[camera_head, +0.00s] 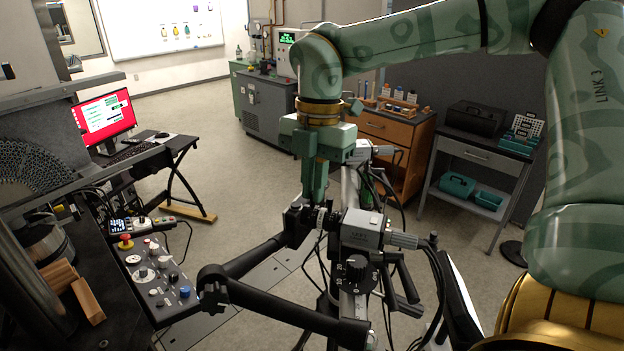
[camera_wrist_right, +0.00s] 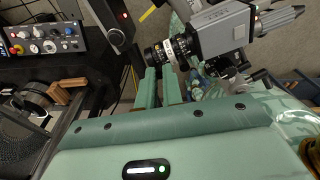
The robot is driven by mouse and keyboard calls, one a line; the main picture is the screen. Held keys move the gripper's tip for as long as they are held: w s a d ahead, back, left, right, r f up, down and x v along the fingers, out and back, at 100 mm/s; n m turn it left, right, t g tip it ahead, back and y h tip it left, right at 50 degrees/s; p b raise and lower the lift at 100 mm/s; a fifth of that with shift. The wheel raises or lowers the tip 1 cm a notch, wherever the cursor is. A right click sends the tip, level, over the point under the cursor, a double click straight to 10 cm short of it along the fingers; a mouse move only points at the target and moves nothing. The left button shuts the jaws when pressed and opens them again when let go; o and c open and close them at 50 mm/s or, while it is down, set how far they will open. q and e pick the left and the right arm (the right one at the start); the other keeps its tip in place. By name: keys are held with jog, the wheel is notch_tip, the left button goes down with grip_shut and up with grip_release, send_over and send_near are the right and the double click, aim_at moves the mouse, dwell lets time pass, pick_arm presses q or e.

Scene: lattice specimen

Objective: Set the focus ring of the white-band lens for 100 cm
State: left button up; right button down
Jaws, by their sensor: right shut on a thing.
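The white-band lens (camera_head: 321,217) is a short black barrel on the left end of a grey camera (camera_head: 362,229). In the right wrist view the lens (camera_wrist_right: 181,46) shows its pale band beside the camera body, with small marks on the black rings. My right gripper (camera_head: 313,199) comes down onto the lens from above. In the wrist view its two green fingers (camera_wrist_right: 159,70) are shut on the lens's focus ring, left of the white band. The scale figures are too small to read. My left gripper is not in view.
Another grey camera (camera_head: 361,151) stands just behind my right gripper, with cables hanging down. Black support arms (camera_head: 270,307) and a numbered knob (camera_head: 356,273) lie below the lens. A control panel (camera_head: 157,273) is at left. Open floor lies behind.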

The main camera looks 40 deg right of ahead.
jog(key=shift+w+d+r+g+y+p, duration=0.2)
jog(key=shift+d+g+y+p, duration=0.15)
jog(key=shift+y, duration=0.25)
jog(key=shift+w+d+f, duration=0.1)
jog(key=shift+d+f, duration=0.15)
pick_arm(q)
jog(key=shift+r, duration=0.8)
pick_arm(e)
jog(key=shift+a, duration=0.1)
jog(key=g+y+p, duration=0.1)
jog(key=w+d+y+p, duration=0.1)
jog(key=y, duration=0.1)
jog(key=shift+d+f+g, duration=0.3)
jog(key=shift+f+g, duration=0.05)
jog(key=c, duration=1.5)
grip_release()
jog(key=shift+s+a, duration=0.15)
jog(key=shift+s, duration=0.05)
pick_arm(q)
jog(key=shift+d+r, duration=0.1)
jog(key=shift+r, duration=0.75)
pick_arm(e)
jog(key=shift+w, duration=0.1)
